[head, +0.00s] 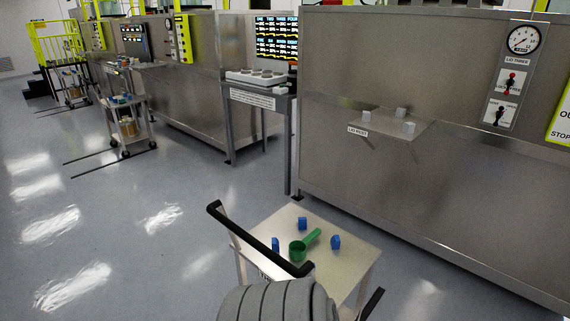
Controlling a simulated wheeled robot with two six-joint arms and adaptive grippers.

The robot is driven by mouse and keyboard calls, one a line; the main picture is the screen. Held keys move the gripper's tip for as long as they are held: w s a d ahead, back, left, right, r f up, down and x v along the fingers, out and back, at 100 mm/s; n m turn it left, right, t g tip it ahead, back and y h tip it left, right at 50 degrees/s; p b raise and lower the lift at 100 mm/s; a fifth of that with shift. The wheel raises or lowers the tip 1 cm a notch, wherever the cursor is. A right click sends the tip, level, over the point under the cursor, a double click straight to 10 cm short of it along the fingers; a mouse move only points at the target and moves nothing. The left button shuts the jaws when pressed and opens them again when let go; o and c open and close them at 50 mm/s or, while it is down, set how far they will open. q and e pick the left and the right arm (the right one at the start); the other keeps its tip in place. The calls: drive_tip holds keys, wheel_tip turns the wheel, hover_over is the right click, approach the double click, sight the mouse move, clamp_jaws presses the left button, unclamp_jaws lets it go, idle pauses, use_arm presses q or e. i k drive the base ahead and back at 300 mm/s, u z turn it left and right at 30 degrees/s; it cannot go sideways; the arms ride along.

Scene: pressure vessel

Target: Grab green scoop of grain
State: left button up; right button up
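A green scoop (298,250) lies on the light top of a small cart (268,226) at the lower middle of the head view. Its round cup is at the left, and its handle points up and to the right. Whether grain is in the cup is too small to tell. Neither of my grippers shows in the head view.
The cart's black handle bar (255,236) crosses its left side. A large steel vessel housing (390,180) with a lid rest shelf (385,125) stands behind and right. A table with a white tray (256,77) is farther back. Floor at left is clear.

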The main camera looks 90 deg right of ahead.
sight(297, 248)
drive_tip(key=z, duration=1.5)
drive_tip(key=i, duration=4.05)
drive_tip(key=z, duration=2.9)
drive_tip(key=i, duration=3.35)
drive_tip(key=z, duration=1.85)
